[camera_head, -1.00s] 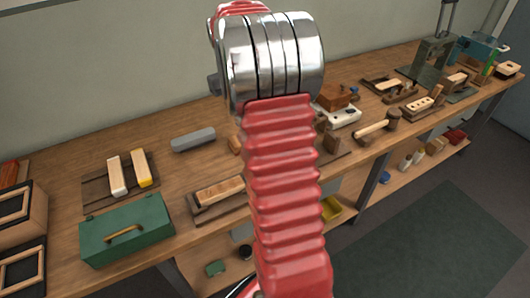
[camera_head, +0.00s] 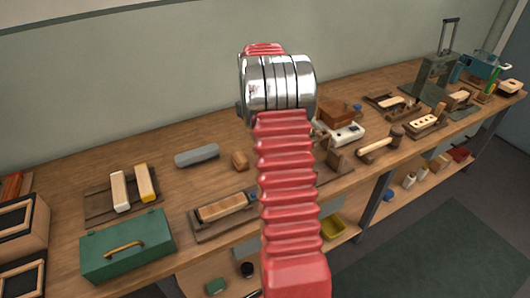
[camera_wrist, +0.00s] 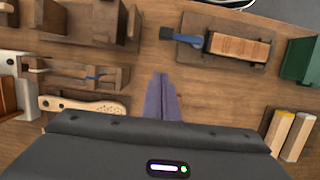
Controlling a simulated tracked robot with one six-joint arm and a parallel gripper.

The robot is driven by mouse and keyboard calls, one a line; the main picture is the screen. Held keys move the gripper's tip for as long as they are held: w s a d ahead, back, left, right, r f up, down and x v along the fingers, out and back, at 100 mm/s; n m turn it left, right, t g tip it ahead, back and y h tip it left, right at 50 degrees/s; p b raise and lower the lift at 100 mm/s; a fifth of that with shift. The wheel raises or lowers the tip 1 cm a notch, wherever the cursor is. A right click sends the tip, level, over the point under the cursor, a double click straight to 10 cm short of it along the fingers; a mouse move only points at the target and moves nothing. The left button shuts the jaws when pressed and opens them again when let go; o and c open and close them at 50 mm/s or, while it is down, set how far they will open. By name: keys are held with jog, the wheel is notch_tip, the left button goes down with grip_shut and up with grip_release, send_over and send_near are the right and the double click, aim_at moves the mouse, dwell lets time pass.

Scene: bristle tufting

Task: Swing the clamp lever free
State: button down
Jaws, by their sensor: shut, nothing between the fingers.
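A wooden block (camera_wrist: 240,48) lies in a brown holder (camera_wrist: 200,22) at the top of the wrist view, with a blue clamp lever (camera_wrist: 190,41) at its left end. In the head view the same block (camera_head: 222,207) and holder (camera_head: 205,233) sit left of my arm; only a bit of blue (camera_head: 253,196) shows beside the arm. My gripper (camera_wrist: 163,77) is shut and empty, its fingers over bare bench below and left of the lever, apart from it. In the head view my arm hides the gripper.
Another brown fixture (camera_wrist: 62,74) with a blue part and a pale handle with holes (camera_wrist: 85,105) lie left in the wrist view. A green toolbox (camera_head: 128,246) and a rack with white and yellow blocks (camera_head: 121,190) stand left in the head view. Bench between is clear.

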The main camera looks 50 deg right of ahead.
jog(key=x, duration=0.8)
jog(key=shift+s+f, duration=0.15)
jog(key=shift+f, duration=0.15)
jog(key=shift+s+a+f, duration=0.1)
jog(key=shift+s+f, duration=0.1)
jog(key=shift+f, duration=0.1)
jog(key=shift+s+a, duration=0.3)
jog(key=shift+s, duration=0.6)
jog(key=shift+s+a, duration=0.25)
jog(key=shift+s, duration=0.6)
jog(key=shift+a, duration=0.15)
jog(key=shift+s, duration=0.15)
